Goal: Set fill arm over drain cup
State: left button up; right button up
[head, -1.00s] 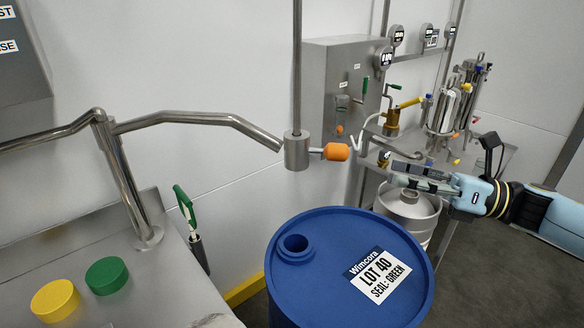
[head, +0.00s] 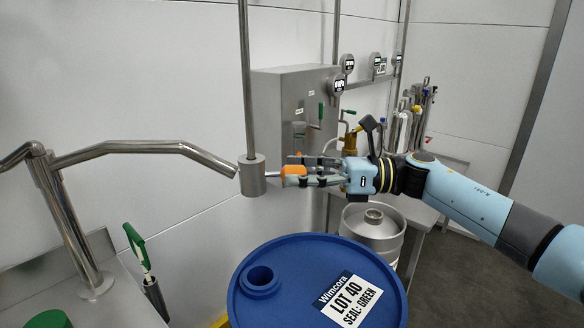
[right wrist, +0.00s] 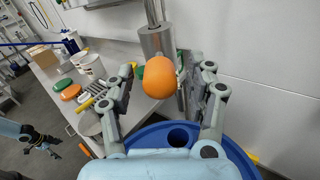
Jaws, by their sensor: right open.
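The fill arm's bent steel pipe (head: 150,147) runs from a post on the left bench to a steel cylinder block (head: 252,177), which hangs beside the blue drum. An orange knob (head: 293,170) sticks out from the block to the right. My right gripper (head: 291,171) is open around the knob. In the right wrist view, the knob (right wrist: 160,77) lies between the spread fingers (right wrist: 167,70), with gaps on both sides. My left gripper (right wrist: 42,143) shows small at the left of that view, away from the knob; its jaws are unclear. I cannot make out the drain cup for certain.
The blue drum (head: 300,300), with an open bung hole (head: 260,280), stands below the block. A steel keg (head: 373,222) stands behind it. A green-handled tool (head: 135,245) rises at the bench edge. Cups and lids (right wrist: 92,66) stand on the bench.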

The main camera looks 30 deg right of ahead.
jog(key=shift+w+a, duration=0.35)
jog(key=shift+a, duration=0.25)
grip_shut()
